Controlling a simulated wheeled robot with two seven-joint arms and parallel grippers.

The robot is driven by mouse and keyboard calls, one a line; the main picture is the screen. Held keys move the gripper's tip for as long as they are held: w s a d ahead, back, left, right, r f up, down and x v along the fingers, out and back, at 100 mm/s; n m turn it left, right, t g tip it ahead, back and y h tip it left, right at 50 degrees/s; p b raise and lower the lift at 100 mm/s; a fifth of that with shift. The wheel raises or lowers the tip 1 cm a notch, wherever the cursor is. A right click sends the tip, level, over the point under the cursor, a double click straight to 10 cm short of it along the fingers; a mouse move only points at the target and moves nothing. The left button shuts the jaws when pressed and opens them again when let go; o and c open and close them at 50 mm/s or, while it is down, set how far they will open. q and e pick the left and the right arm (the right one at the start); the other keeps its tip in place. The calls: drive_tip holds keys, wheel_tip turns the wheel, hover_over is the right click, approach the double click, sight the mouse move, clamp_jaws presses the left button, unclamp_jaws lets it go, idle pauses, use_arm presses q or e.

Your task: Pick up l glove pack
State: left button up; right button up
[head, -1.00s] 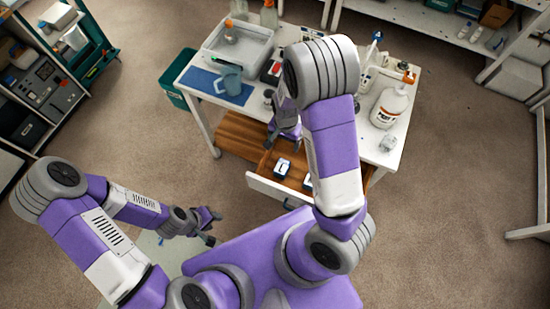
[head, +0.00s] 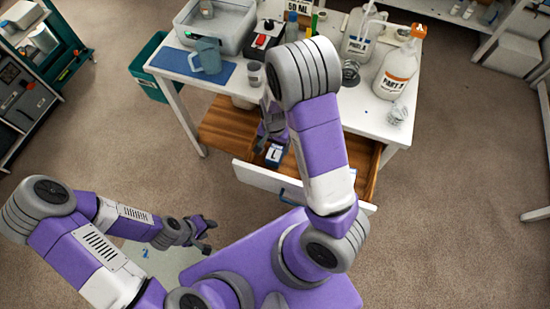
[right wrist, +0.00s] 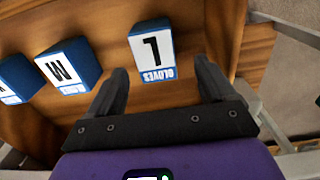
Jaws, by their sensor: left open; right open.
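The L glove pack (right wrist: 152,50), a white and blue box marked L, lies in the open wooden drawer. It also shows in the head view (head: 274,154), partly hidden by my right arm. My right gripper (right wrist: 161,70) is open and empty above the drawer, its fingers pointing toward the L pack, with one fingertip to either side of its near edge in the picture. I cannot tell the height gap. My left gripper (head: 211,233) is open and empty, away from the drawer at lower left.
In the drawer, an M glove pack (right wrist: 68,66) and another pack (right wrist: 18,80) lie left of the L pack. The drawer front (head: 262,180) bounds it. The white table (head: 385,120) above holds bottles (head: 396,72), a blue jug (head: 207,57) and a grey tray.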

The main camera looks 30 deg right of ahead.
sight(276, 151)
drive_tip(key=f+b, duration=0.1)
drive_tip(key=f, duration=0.1)
drive_tip(key=f+b, duration=0.1)
drive_tip(key=f, duration=0.1)
drive_tip(key=f+b, duration=0.1)
drive_tip(key=f, duration=0.1)
drive_tip(key=shift+s+d+f, duration=0.15)
drive_tip(key=shift+s+f, duration=0.1)
drive_tip(key=shift+f, duration=0.1)
drive_tip(key=shift+r, duration=0.1)
drive_tip(key=c, duration=1)
